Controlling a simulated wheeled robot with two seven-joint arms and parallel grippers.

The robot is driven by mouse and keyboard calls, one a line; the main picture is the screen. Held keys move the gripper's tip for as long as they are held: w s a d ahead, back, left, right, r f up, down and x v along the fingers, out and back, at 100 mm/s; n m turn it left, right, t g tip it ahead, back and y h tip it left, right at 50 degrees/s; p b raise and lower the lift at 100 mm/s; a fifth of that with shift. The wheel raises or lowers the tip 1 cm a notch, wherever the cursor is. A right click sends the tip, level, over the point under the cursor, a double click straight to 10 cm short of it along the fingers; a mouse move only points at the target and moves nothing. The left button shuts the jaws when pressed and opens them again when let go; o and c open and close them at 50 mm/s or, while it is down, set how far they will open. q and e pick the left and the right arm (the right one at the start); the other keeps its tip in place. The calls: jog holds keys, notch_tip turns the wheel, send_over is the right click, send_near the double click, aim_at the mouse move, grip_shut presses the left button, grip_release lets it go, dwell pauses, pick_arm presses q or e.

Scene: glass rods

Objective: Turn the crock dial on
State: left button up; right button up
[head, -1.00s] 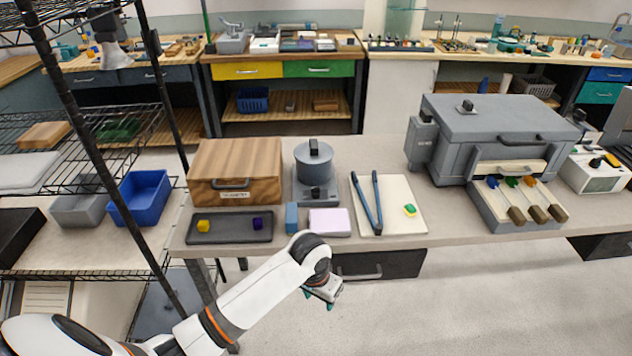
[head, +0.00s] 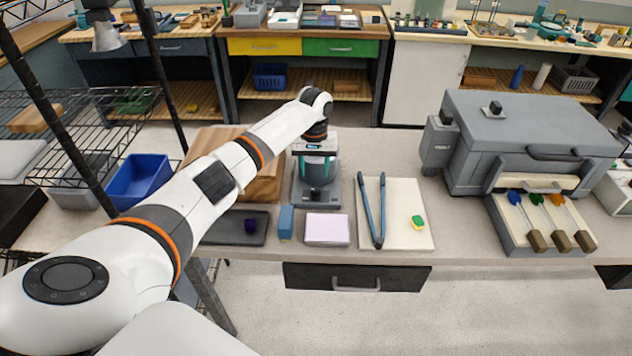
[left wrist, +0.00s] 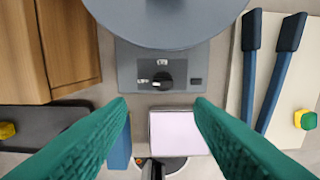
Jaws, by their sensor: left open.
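The crock (head: 319,175) is a grey pot on a grey square base, standing on the bench; my left gripper partly covers it in the head view. In the left wrist view, the pot's round edge (left wrist: 165,22) is at the top. Below it, the base's front panel carries a black round dial (left wrist: 162,80) between small markings. My left gripper (head: 316,151) is at the pot's top in the head view. In the left wrist view its teal fingers (left wrist: 160,108) are spread wide, empty, with the dial ahead between their tips and untouched. My right gripper is not in view.
A wooden box (head: 262,186) stands left of the crock, partly behind my arm. A blue block (head: 286,222) and a lilac pad (head: 327,228) lie in front. Blue-handled tongs (head: 371,212) lie on a pale board (head: 405,235) to the right. A large grey oven-like unit (head: 525,135) stands farther right.

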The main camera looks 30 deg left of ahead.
pick_arm(q)
send_over(316, 189)
notch_tip(316, 189, down, 4)
jog(key=shift+s+f, duration=0.1)
jog(key=shift+s, duration=0.05)
notch_tip(316, 189, down, 3)
jog(key=shift+r, duration=0.1)
jog(key=shift+f, duration=0.3)
jog(key=shift+c, duration=1)
jog(key=c, duration=0.8)
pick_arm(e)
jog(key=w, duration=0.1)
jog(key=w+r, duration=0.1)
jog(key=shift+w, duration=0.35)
